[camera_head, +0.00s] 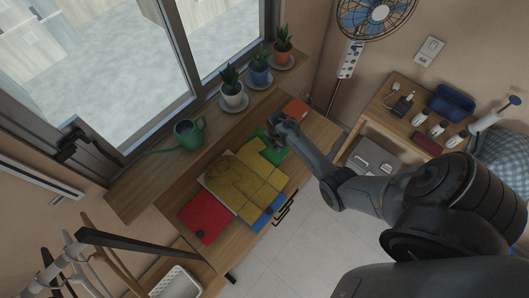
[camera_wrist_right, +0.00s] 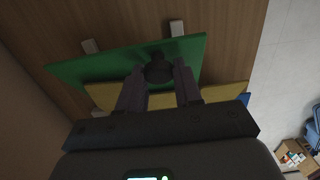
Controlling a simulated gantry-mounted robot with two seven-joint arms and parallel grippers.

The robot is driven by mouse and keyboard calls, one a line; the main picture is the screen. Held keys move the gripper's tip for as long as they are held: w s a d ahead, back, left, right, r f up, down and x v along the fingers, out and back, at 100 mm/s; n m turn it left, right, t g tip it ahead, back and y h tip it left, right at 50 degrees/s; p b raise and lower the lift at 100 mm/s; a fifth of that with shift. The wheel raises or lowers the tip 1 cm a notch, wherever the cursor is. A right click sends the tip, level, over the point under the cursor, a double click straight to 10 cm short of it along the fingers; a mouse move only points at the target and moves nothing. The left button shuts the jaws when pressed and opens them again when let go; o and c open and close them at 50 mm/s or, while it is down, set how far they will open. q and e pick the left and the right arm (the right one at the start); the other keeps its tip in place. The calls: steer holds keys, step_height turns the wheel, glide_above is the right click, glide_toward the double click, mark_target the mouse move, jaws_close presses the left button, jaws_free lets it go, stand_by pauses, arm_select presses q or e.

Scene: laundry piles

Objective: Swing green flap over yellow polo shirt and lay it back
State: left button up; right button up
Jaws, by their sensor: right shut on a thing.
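A folding board lies on the wooden table. Its green flap (camera_head: 269,152) is at the far right end, and its red flap (camera_head: 205,217) is at the near left. The yellow polo shirt (camera_head: 235,182) lies across the middle of the board. My right gripper (camera_head: 275,138) is at the green flap. In the right wrist view, its fingers (camera_wrist_right: 159,84) are shut on the dark knob (camera_wrist_right: 158,68) of the green flap (camera_wrist_right: 110,67). A yellow layer (camera_wrist_right: 218,92) shows under the flap's edge; I cannot tell whether it is shirt or board. My left gripper is out of view.
A blue board part (camera_head: 268,215) shows at the front edge. An orange item (camera_head: 296,109) lies at the table's far right end. A green watering can (camera_head: 189,133) and potted plants (camera_head: 232,92) stand on the sill behind. A side table (camera_head: 399,118) stands to the right.

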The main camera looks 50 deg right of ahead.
steer(key=shift+a+r, duration=0.1)
steer(key=shift+a+r+p, duration=0.1)
steer(key=shift+r+p, duration=0.15)
steer(key=shift+p, duration=0.1)
steer(key=a+r+p, duration=0.1)
steer(key=r+p, duration=0.1)
steer(key=shift+a+h+p, duration=0.4)
steer(key=shift+w+a+r, duration=0.1)
steer(key=shift+a, duration=0.15)
steer(key=shift+a+p, duration=0.15)
steer(key=shift+p, duration=0.15)
